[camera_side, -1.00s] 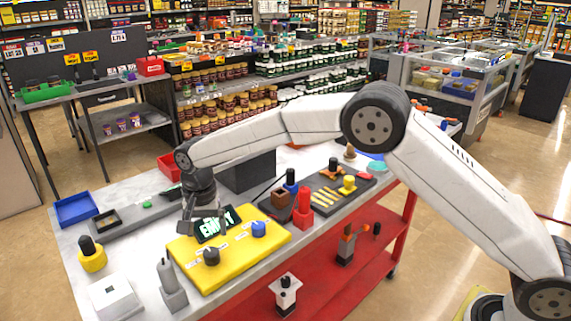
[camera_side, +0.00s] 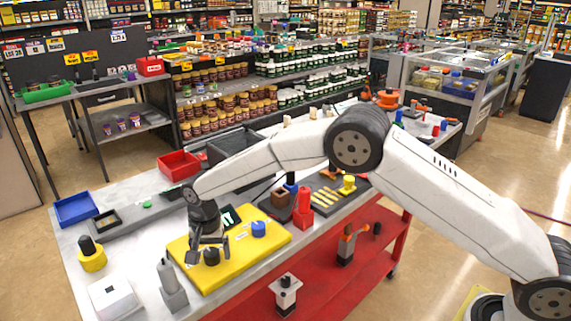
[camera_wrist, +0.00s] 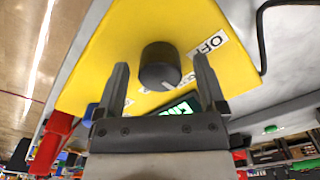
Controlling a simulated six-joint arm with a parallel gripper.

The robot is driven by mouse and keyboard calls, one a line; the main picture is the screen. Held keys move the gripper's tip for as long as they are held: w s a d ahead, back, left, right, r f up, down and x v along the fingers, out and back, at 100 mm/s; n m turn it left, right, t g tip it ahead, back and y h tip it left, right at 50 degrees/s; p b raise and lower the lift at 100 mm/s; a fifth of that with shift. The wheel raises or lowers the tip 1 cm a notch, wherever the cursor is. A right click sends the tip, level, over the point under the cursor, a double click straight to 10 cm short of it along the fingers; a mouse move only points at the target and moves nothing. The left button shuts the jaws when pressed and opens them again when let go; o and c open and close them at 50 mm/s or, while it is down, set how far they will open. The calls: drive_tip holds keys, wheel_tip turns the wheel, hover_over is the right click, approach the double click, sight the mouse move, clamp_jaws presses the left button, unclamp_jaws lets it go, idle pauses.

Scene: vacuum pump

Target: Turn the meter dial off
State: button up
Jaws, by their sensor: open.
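The yellow meter panel (camera_side: 260,262) lies on the table at the left. A black dial (camera_side: 211,257) stands on its front part, and a blue dial (camera_side: 258,228) is to its right. In the wrist view the black dial (camera_wrist: 160,65) sits between my gripper's two open fingers, with a gap on both sides. A white label reading OFF (camera_wrist: 208,44) is right of the dial. My gripper (camera_side: 208,250) is open just above and around the black dial. The green-lit display (camera_wrist: 180,108) is partly hidden behind my gripper.
A grey upright tool (camera_side: 170,287) and a white box (camera_side: 115,297) stand left of the panel. A red object (camera_side: 303,208) and a dark tray (camera_side: 335,190) are to the right. A yellow-and-black knob (camera_side: 91,254) is at the far left.

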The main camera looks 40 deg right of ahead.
clamp_jaws()
drive_tip(key=shift+n, duration=0.4)
drive_tip(key=n, duration=1.1)
drive_tip(key=shift+n, duration=0.3)
idle(0.5)
unclamp_jaws()
